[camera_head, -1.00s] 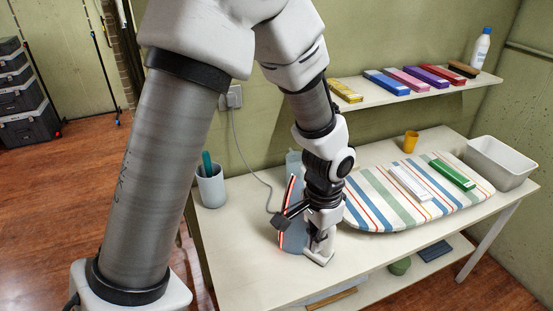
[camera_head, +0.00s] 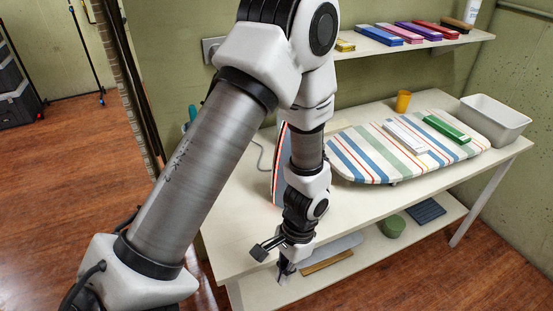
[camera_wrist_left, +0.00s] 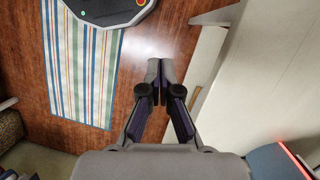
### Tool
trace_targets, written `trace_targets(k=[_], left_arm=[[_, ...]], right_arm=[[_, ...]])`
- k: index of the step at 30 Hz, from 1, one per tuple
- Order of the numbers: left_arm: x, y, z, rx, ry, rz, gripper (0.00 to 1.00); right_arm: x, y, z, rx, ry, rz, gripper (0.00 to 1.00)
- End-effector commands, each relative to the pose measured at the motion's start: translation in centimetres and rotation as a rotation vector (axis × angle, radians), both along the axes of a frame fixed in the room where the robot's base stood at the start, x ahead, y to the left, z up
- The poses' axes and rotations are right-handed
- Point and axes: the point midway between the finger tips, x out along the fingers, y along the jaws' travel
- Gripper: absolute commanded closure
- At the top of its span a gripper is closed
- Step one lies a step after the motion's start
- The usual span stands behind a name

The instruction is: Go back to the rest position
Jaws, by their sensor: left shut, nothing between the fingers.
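My left gripper (camera_head: 284,271) is shut and empty, pointing down at the front edge of the white table (camera_head: 235,233). In the left wrist view its fingertips (camera_wrist_left: 160,72) are together above the wooden floor, beside the table's edge. An iron (camera_head: 280,165) stands upright on the table behind my left arm, partly hidden by it. My right gripper is not in view.
A striped ironing board (camera_head: 360,157) on the table bears a white box (camera_head: 404,136) and a green box (camera_head: 447,129). A lower shelf (camera_head: 375,258) is below. A striped mat (camera_wrist_left: 83,70) lies on the floor.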

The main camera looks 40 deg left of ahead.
Motion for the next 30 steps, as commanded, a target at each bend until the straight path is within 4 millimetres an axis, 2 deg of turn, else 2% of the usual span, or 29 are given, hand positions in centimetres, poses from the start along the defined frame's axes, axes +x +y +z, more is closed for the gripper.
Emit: trace_targets(k=[1, 3, 9, 22, 26, 29, 30], left_arm=[[-0.5, 0.0, -1.8, 0.0, 0.012, 0.003, 1.0], [-1.2, -0.1, -3.3, 0.0, 0.025, 0.007, 1.0], [-2.4, -0.3, -6.2, -0.001, 0.049, 0.015, 1.0], [-3.2, -0.3, -7.0, -0.001, 0.069, 0.016, 1.0], [-6.7, -0.3, -9.2, 0.003, 0.174, 0.013, 1.0], [-11.7, -0.6, -12.0, 0.007, 0.27, 0.027, 1.0], [-13.5, -0.9, -13.7, 0.011, 0.263, 0.049, 1.0]], right_arm=[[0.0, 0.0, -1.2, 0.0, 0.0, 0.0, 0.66], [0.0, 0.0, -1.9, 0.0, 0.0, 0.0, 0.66], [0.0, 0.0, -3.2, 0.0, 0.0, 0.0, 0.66], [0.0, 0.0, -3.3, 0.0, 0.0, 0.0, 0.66], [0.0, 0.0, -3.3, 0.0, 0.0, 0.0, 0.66], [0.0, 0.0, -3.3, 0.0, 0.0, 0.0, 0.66], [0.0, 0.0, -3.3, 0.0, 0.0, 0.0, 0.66]])
